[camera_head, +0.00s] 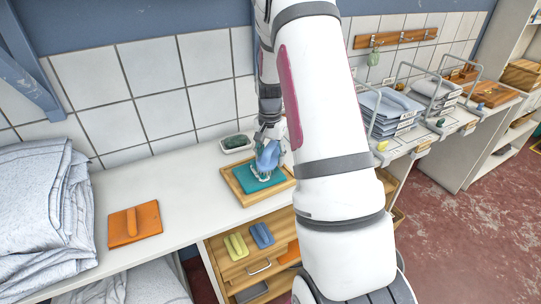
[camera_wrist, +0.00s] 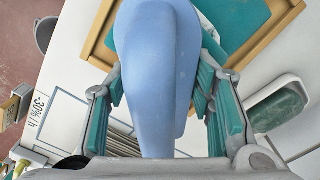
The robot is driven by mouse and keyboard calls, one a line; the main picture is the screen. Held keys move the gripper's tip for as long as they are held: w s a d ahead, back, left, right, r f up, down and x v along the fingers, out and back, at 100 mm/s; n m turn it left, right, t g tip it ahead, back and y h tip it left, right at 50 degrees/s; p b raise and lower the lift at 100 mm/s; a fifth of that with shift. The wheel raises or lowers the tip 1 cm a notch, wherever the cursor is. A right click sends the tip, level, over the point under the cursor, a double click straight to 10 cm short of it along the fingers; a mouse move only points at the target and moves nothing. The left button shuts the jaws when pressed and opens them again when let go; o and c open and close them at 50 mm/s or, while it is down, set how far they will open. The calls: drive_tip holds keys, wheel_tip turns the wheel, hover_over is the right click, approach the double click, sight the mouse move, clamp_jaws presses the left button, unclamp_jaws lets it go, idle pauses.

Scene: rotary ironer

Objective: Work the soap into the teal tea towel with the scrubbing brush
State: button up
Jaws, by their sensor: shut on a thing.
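The teal tea towel (camera_head: 262,183) lies folded in a shallow wooden tray (camera_head: 243,199) on the white counter. The scrubbing brush (camera_head: 267,157) is blue, with pale bristles at its lower end that appear to meet the towel. My gripper (camera_head: 268,134) is above the tray, shut on the brush. In the wrist view the brush's blue body (camera_wrist: 155,75) fills the middle between the teal finger pads of my gripper (camera_wrist: 155,110). It hides much of the towel (camera_wrist: 236,22). Soap on the towel cannot be made out.
A white dish with a green block (camera_head: 236,142) stands behind the tray, close to the wall. An orange cloth (camera_head: 134,224) with an orange block lies left. Folded linen (camera_head: 45,215) is piled far left; wire racks stand right.

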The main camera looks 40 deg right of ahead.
sight(271, 143)
drive_tip(key=shift+a+f, duration=0.3)
drive_tip(key=shift+f, duration=0.1)
drive_tip(key=shift+c, duration=0.5)
drive_tip(key=shift+r, duration=0.1)
drive_tip(key=shift+d+r+p, duration=0.2)
drive_tip(key=shift+r+p, duration=0.75)
drive_tip(key=shift+r, duration=2.65)
